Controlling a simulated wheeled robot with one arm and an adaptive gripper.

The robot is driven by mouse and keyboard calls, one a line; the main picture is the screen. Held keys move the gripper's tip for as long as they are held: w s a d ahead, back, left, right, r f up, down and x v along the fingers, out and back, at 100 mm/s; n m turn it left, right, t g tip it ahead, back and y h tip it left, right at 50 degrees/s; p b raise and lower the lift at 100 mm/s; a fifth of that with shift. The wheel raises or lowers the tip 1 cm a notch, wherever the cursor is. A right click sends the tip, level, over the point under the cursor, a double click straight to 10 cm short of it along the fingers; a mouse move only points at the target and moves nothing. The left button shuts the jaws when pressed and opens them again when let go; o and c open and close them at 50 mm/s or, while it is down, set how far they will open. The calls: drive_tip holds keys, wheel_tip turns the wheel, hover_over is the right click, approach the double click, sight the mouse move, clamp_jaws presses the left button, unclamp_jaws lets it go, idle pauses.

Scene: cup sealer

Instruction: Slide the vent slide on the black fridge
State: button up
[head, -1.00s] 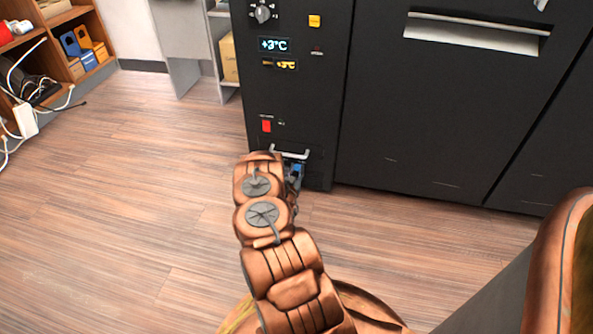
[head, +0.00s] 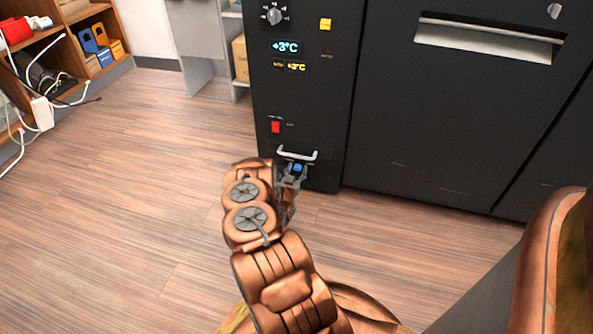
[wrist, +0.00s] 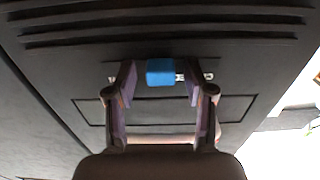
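The black fridge (head: 317,90) stands in front of me, with its control panel facing me. A small blue slide knob (wrist: 160,72) sits in a short slot on the fridge's dark front in the wrist view, below louvred vents. It also shows low on the panel in the head view (head: 297,168), just under a pale handle. My gripper (wrist: 159,82) is open, with one purple-padded finger on each side of the knob. Gaps show between the fingers and the knob. In the head view my gripper (head: 293,174) is low at the panel, partly hidden by my wrist.
The pale bar handle (head: 298,154) sits just above the knob. A red switch (head: 275,127) and a dial (head: 274,15) are higher on the panel. Shelves with cables (head: 60,80) stand at the left. The wooden floor (head: 120,200) is clear.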

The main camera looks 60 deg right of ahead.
drive_tip(key=v, duration=1.2)
idle(0.7)
